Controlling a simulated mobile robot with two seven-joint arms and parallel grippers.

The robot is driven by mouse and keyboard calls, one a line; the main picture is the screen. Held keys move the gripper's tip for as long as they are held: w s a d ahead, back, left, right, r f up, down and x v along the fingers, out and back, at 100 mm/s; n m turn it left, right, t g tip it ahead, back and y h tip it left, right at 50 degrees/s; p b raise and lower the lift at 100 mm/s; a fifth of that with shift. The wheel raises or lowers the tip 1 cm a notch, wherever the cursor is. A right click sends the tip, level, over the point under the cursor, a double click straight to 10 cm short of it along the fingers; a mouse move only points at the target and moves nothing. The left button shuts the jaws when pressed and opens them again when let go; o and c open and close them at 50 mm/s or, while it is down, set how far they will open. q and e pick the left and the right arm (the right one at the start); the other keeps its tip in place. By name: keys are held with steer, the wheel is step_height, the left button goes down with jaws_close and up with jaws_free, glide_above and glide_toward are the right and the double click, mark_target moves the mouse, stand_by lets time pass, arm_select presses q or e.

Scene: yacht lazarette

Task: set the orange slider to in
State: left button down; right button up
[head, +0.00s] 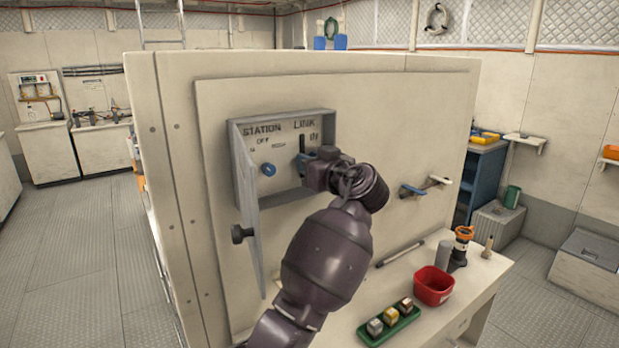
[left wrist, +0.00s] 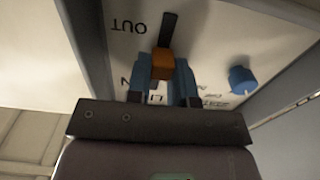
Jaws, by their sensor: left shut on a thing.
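The orange slider (left wrist: 162,64) shows in the left wrist view, on a dark slot (left wrist: 168,30) in a white panel. My left gripper (left wrist: 163,80) is shut on it, with one blue finger on each side. Bare slot runs from the slider toward the upside-down OUT label (left wrist: 128,28). In the head view my left gripper (head: 303,165) is inside the open wall box (head: 283,122). There the IN label (head: 314,137) stands beside the slot's upper end (head: 302,143), which shows bare. My gripper hides the slider and lower slot. My right gripper is not in view.
A blue knob (head: 268,169) sits left of my gripper in the box. The box door (head: 246,200) hangs open on the left. Below right, a bench holds a red bin (head: 433,287) and a green tray (head: 388,326). A lever (head: 425,187) is on the panel to the right.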

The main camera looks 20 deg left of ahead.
mark_target(302, 136)
arm_select(q)
step_height(302, 136, up, 5)
steer(key=shift+r, duration=0.15)
steer(key=c, duration=1)
jaws_free()
